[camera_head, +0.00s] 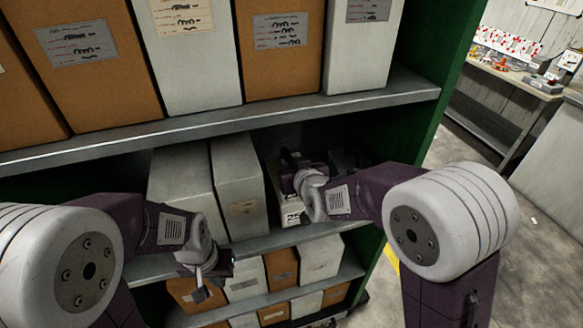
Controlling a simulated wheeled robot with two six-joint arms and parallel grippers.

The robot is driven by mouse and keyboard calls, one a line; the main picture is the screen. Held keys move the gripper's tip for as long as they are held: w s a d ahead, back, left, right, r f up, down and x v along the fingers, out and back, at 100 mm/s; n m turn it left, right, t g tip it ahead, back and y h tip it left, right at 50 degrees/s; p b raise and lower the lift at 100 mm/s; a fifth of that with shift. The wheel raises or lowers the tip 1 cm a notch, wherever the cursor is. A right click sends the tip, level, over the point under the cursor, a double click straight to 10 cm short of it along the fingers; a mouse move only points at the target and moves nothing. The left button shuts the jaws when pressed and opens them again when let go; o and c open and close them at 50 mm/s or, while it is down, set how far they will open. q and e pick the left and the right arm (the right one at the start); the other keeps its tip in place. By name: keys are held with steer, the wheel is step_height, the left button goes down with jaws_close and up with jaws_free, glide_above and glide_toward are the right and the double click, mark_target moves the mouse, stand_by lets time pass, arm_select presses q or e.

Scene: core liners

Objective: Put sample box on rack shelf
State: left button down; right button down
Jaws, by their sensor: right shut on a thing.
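The green-framed rack has a grey middle shelf (262,243) carrying boxes. My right gripper (298,180) reaches into this shelf bay on its right side and is shut on a white sample box (290,212) with dark print on its front. The box is at the shelf, right of two white boxes; my gripper and arm hide much of it, and I cannot tell whether it rests fully on the shelf. My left gripper (213,276) is in front of the shelf edge, lower left, empty, with its fingers apart.
Two white boxes (182,180) (239,185) stand on the middle shelf. Tall brown and white boxes fill the upper shelf (215,122). Smaller boxes fill the lower shelf (278,301). The green rack post (440,85) bounds the right side. A workbench (515,80) stands beyond open floor.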

steer(key=shift+w+a+f, duration=0.2)
steer(key=shift+w+f, duration=0.05)
steer(key=shift+s+f, duration=0.15)
steer(key=c, duration=1.3)
jaws_free()
steer(key=shift+o, duration=0.2)
steer(key=shift+d+r, duration=0.1)
steer(key=shift+r, duration=0.15)
steer(key=v, duration=1.2)
steer(key=shift+f, duration=0.15)
